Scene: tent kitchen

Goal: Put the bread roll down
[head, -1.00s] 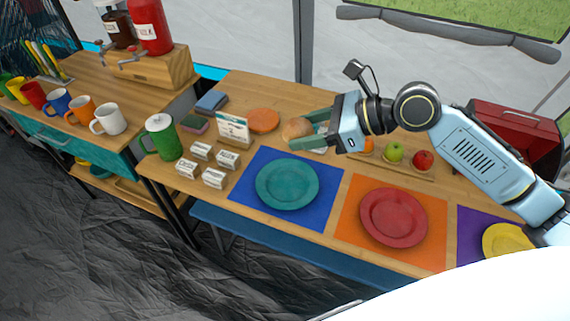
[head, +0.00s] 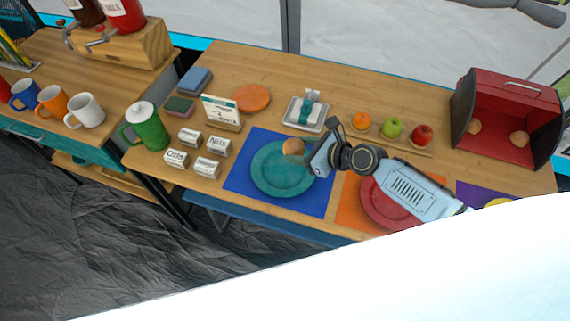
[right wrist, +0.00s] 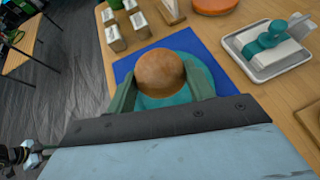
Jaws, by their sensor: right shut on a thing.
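The bread roll (head: 293,146) is round and brown. My right gripper (head: 296,152) is shut on it, over the teal plate (head: 268,185) on the blue mat (head: 236,178). In the right wrist view the roll (right wrist: 160,72) sits between the two green fingers of the gripper (right wrist: 162,88), with the teal plate (right wrist: 200,68) behind and below it. I cannot tell whether the roll touches the plate. My left gripper is not in view.
Several small labelled boxes (head: 207,167) and a green jug (head: 148,130) stand left of the plate. A butter dish (head: 305,113) and a fruit board (head: 405,143) lie behind. A red plate (head: 380,212) is to the right. The red bread box (head: 500,118) is open.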

